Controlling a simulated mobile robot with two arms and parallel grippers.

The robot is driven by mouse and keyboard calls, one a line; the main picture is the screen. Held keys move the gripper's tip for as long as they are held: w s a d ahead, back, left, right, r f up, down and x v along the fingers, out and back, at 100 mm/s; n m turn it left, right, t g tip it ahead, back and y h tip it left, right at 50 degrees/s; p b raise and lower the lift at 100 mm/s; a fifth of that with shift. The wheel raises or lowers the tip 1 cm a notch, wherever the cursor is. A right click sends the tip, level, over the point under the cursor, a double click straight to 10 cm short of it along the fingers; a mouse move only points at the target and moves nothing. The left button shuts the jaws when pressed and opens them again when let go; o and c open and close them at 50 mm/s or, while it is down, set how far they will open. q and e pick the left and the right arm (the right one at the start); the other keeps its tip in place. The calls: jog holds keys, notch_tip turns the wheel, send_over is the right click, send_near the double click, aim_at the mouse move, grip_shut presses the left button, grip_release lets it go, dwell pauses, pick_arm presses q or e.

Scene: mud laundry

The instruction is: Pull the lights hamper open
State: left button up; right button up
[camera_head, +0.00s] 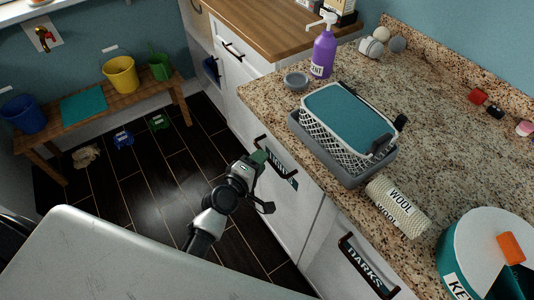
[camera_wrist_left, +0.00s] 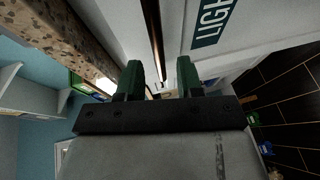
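The lights hamper (camera_head: 292,214) is a white front under the counter, with a dark bar handle (camera_head: 267,149) and a partly hidden label. It looks shut, about flush with the front beside it. My left gripper (camera_head: 259,157) is at the handle, its green fingertips overlapping it in the head view. In the left wrist view the two green fingers (camera_wrist_left: 160,78) stand apart, with the handle bar (camera_wrist_left: 157,42) lined up between them and gaps on both sides. I cannot tell how deep the bar lies between them. My right gripper is not in view.
The darks hamper (camera_head: 338,283) is beside it, with its own handle. The granite counter (camera_head: 448,120) above holds a basket (camera_head: 318,128), a wool roll (camera_head: 398,207) and a purple bottle (camera_head: 323,55). Dark floor (camera_head: 150,200) lies open before the hampers; a wooden bench (camera_head: 88,107) stands at the wall.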

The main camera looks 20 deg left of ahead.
pick_arm(q)
jog(key=shift+x, duration=1.75)
grip_shut()
